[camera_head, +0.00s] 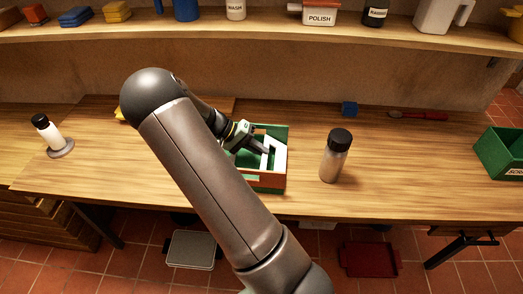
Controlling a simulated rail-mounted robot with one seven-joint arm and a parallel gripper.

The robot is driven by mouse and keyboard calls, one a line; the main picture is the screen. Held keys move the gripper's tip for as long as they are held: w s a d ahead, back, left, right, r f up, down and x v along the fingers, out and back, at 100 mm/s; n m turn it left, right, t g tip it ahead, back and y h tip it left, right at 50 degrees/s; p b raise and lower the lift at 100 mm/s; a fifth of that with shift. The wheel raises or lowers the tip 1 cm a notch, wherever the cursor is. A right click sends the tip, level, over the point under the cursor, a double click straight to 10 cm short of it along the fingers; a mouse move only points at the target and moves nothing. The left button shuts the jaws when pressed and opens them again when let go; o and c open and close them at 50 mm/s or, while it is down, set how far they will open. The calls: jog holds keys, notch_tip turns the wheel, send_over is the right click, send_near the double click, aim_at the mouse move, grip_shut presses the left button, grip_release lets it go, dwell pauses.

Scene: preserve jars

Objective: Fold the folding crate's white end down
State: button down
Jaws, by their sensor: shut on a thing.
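The folding crate (283,131) stands on the table in the middle of the view, partly behind my arm. It shows green parts, an orange-brown part along its near side, and a white end (280,158) with an opening in it. The white end is on the right of the crate; its exact tilt is hard to tell. My gripper (264,150) reaches in from the left and is shut on the white end. My arm hides the crate's left part.
A dark-capped jar (334,160) stands close to the crate's right. A green bin (500,153) is at far right, a white bottle (47,132) at far left. The table right of the jar is clear.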

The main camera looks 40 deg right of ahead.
jog(key=shift+w+a+f+b, duration=0.2)
jog(key=shift+f+b, duration=0.15)
jog(key=shift+f, duration=0.2)
jog(key=shift+w+a+f+b, duration=0.15)
jog(key=shift+f+b, duration=0.15)
jog(key=shift+f, duration=0.2)
jog(key=shift+s, duration=0.1)
jog(key=c, duration=1.6)
grip_release()
jog(key=shift+o, duration=0.2)
jog(key=b+v, duration=0.1)
jog(key=v, duration=1.6)
jog(key=shift+r, duration=0.25)
